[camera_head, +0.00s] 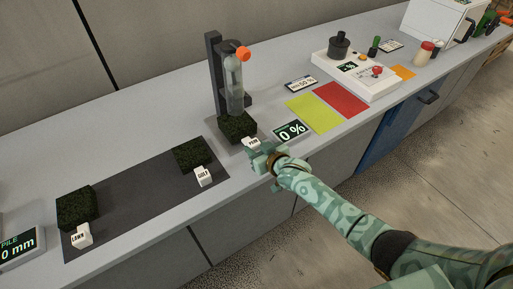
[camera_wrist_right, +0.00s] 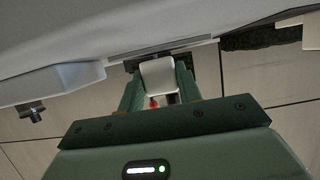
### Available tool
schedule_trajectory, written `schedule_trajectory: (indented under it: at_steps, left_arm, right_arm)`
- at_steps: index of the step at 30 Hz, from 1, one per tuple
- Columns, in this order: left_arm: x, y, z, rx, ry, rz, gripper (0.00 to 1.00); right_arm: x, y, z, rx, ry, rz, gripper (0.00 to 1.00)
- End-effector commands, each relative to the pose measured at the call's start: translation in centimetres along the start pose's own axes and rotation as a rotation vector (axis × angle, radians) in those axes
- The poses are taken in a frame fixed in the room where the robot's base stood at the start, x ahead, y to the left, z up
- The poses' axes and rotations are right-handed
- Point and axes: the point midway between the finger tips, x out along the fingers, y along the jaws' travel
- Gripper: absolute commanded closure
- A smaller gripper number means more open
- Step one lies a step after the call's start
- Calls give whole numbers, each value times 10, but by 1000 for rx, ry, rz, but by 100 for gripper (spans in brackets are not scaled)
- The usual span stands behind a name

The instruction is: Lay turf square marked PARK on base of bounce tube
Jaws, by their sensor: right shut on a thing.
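The dark green turf square marked PARK (camera_head: 237,126) is at the foot of the bounce tube (camera_head: 234,84), below the clear tube, over its grey base. I cannot tell whether it rests flat on the base or is just above it. Its white PARK tag (camera_head: 252,142) faces the front edge. My right gripper (camera_head: 257,149) is shut on this tag; in the right wrist view the white tag (camera_wrist_right: 158,74) sits between the fingers. My left gripper is not in view.
Turf squares marked GOLF (camera_head: 190,155) and LAWN (camera_head: 77,208) sit on a dark mat (camera_head: 140,200) to the left. A 0 % display (camera_head: 291,131), a yellow-green sheet (camera_head: 314,113), a red sheet (camera_head: 341,99) and a control box (camera_head: 370,78) stand to the right.

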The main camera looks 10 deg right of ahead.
Motion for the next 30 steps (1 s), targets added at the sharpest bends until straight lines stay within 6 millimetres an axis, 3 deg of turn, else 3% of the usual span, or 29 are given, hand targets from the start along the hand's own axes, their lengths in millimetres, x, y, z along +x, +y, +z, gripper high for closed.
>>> schedule_trajectory:
  at_steps: [12,13,15,21,23,30]
  left_arm:
    - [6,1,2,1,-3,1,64]
    - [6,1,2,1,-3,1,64]
    - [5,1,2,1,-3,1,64]
    - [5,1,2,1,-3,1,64]
    - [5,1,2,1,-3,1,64]
    - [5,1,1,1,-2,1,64]
  right_arm:
    - [4,0,9,1,1,0,91]
    - [4,0,8,1,1,0,60]
    - [3,0,8,0,1,0,41]
    - [3,0,8,0,1,0,40]
    - [3,0,8,0,-1,0,26]
    - [3,0,8,0,0,0,26]
